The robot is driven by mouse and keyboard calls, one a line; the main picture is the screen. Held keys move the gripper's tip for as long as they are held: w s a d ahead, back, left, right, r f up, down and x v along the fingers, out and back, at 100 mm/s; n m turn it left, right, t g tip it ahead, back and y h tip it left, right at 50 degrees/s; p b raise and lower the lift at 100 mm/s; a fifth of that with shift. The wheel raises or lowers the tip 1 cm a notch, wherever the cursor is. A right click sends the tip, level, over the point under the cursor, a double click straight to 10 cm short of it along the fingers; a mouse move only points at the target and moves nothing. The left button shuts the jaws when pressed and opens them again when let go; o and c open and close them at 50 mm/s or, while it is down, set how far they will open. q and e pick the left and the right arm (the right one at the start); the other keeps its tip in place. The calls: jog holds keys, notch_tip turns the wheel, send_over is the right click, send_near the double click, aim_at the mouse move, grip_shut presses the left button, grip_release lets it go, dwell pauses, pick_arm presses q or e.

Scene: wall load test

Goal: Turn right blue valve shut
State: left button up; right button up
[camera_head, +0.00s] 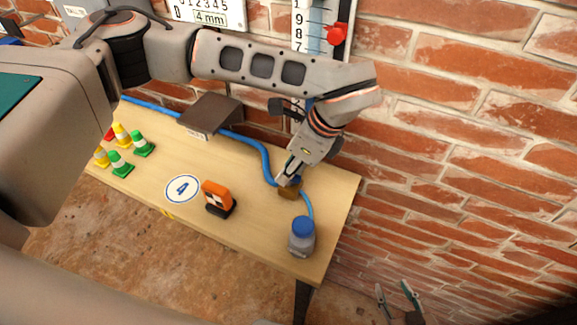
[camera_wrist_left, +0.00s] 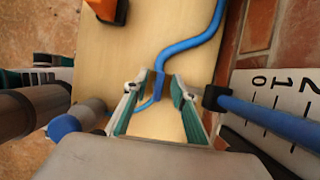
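The blue valve (camera_head: 291,190), a brass-coloured body with a blue handle, sits near the right end of the wooden bench on a blue hose. My left gripper (camera_head: 284,180) reaches down to it from above and partly hides it. In the left wrist view the blue handle (camera_wrist_left: 158,86) shows between the fingers of the left gripper (camera_wrist_left: 160,78). These fingers stand apart, with a gap visible beside the handle. My right gripper (camera_head: 398,291) is at the bottom right, off the bench, with its fingers apart and empty.
A blue-capped bottle (camera_head: 302,238) stands close in front of the valve. An orange block (camera_head: 217,196), a brown box (camera_head: 209,114) and several small cones (camera_head: 121,163) are farther left. The brick wall (camera_head: 460,130) and scale with red marker (camera_head: 336,34) are behind.

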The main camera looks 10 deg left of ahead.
pick_arm(q)
jog(key=shift+a+f, duration=0.1)
jog(key=shift+f, duration=0.15)
grip_shut()
pick_arm(e)
jog(key=shift+w+r, duration=0.25)
jog(key=shift+f, duration=0.1)
